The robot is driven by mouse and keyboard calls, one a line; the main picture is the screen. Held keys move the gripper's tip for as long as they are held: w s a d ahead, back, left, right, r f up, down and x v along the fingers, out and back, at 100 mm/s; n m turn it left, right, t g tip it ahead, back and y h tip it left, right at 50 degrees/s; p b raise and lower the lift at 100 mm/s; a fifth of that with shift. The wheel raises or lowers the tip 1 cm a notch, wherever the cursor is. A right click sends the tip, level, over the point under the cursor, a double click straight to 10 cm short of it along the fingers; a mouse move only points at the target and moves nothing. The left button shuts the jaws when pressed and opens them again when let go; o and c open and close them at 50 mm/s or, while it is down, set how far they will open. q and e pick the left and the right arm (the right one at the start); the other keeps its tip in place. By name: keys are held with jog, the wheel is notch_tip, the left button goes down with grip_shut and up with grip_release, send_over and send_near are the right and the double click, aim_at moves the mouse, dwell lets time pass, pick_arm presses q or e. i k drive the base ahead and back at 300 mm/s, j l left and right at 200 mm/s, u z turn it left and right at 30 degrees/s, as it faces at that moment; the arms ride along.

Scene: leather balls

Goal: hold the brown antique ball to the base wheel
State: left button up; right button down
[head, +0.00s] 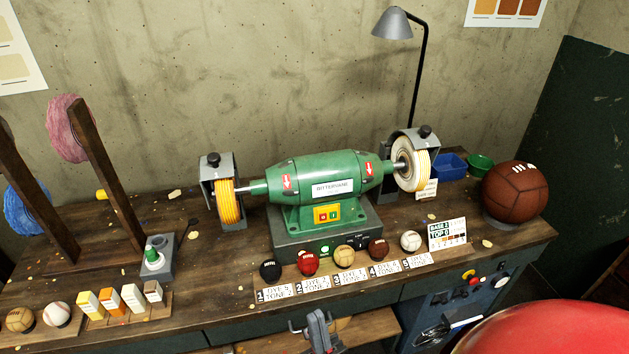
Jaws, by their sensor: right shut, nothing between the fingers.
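A large brown panelled ball with white lacing (515,190) sits on a ring stand at the right end of the bench. A smaller dark brown ball (378,249) stands in the row of small balls before the grinder. I cannot tell for sure which is the antique one. The green bench grinder (330,185) has a yellow wheel on the left (229,203) and a pale and yellow wheel on the right (410,163). Which is the base wheel I cannot read. My right gripper (321,318) is shut and empty at the bench's front edge, away from both balls. My left gripper is out of view.
Black, red, tan and white balls (411,241) stand behind numbered cards. A lamp (392,24) rises behind the right wheel. Wax-like bars (110,300) and two balls lie at the left front.

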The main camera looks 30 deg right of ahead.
aim_at(379, 248)
jog(key=z, duration=1.35)
jog(key=k+j+z, duration=0.15)
jog(key=j, duration=0.2)
jog(key=k+j+z, duration=0.15)
jog(key=j, duration=0.2)
jog(key=i, duration=0.05)
